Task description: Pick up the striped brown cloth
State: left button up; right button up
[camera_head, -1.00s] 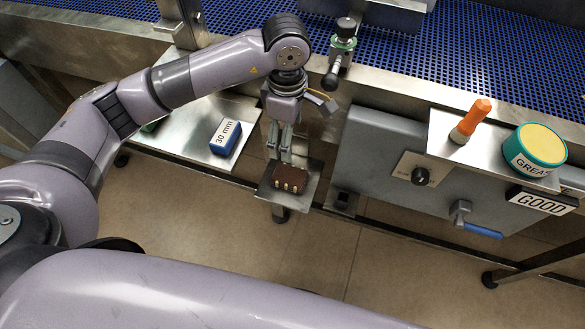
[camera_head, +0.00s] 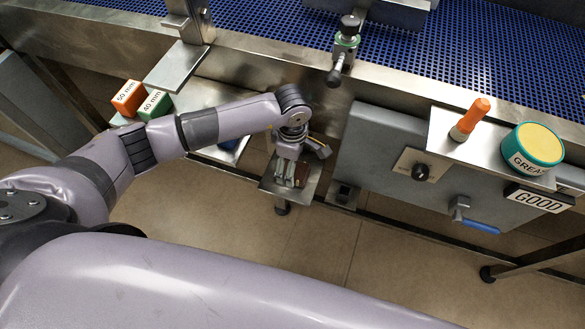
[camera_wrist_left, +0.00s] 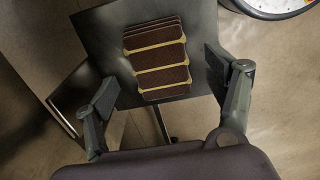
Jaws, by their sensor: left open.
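The striped brown cloth (camera_wrist_left: 160,62) is a folded stack, dark brown with tan stripes. It lies on a small metal plate (camera_wrist_left: 100,38), which also shows in the head view (camera_head: 307,185). In the head view my left gripper (camera_head: 289,182) is over the plate and hides most of the cloth. In the left wrist view the two fingers of my left gripper (camera_wrist_left: 168,110) are spread wide, one on each side of the cloth, with nothing between the tips. The cloth is ahead of them and appears apart from both. My right gripper is not in view.
The conveyor's metal side (camera_head: 265,72) rises behind the plate. A grey panel with a knob (camera_head: 420,172) stands to the right. Orange (camera_head: 128,97) and green (camera_head: 155,103) blocks sit on a shelf at left. A grease tub (camera_head: 533,148) and orange marker (camera_head: 471,120) stand at right.

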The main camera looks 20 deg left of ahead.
pick_arm(q)
jog(key=shift+f, duration=1.25)
jog(key=shift+c, duration=0.6)
jog(key=c, duration=1.1)
jog(key=shift+r, duration=0.15)
jog(key=shift+c, duration=0.2)
notch_tip(320, 180, up, 20)
jog(key=b, duration=0.1)
jog(key=o, duration=0.7)
jog(key=shift+c, duration=0.2)
jog(key=c, duration=0.5)
